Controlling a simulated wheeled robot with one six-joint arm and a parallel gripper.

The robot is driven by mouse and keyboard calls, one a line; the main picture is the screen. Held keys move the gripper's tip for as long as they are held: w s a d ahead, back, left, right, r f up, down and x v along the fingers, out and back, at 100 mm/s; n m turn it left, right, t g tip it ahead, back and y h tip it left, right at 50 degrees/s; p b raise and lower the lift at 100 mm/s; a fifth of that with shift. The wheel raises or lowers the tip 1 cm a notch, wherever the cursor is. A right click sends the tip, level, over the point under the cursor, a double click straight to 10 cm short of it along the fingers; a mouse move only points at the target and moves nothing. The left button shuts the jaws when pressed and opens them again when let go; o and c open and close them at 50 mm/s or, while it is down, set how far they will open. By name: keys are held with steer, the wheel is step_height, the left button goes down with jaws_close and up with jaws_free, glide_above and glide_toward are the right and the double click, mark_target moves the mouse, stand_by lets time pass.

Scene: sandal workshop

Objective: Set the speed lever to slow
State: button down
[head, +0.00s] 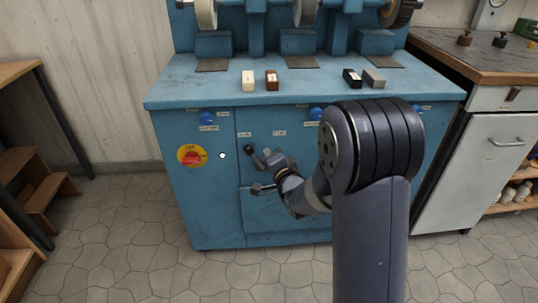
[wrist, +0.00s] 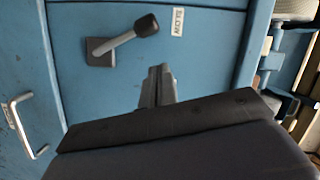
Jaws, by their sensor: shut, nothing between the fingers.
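The speed lever has a black knob (head: 249,149) and a short grey arm on the front of the blue machine. The lever leans up and to the left, toward the left of two small labels (head: 244,134). The label text is too small to read surely. In the wrist view the lever's knob (wrist: 147,25) and square base plate (wrist: 99,52) show clearly, with one label (wrist: 178,22) beside the knob. My gripper (head: 268,160) is shut and empty, just right of the lever. Its fingertips (wrist: 160,70) appear apart from the lever in the wrist view.
A red and yellow switch (head: 192,156) is left of the lever. A handle (head: 262,188) sticks out below it. Blue knobs (head: 208,118) line the upper front. Small blocks (head: 271,80) lie on the blue machine top (head: 320,88). A wooden-topped bench (head: 470,62) stands right.

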steer(key=p+v, duration=0.1)
steer(key=v, duration=0.7)
steer(key=shift+s, duration=0.15)
steer(key=shift+a, duration=0.1)
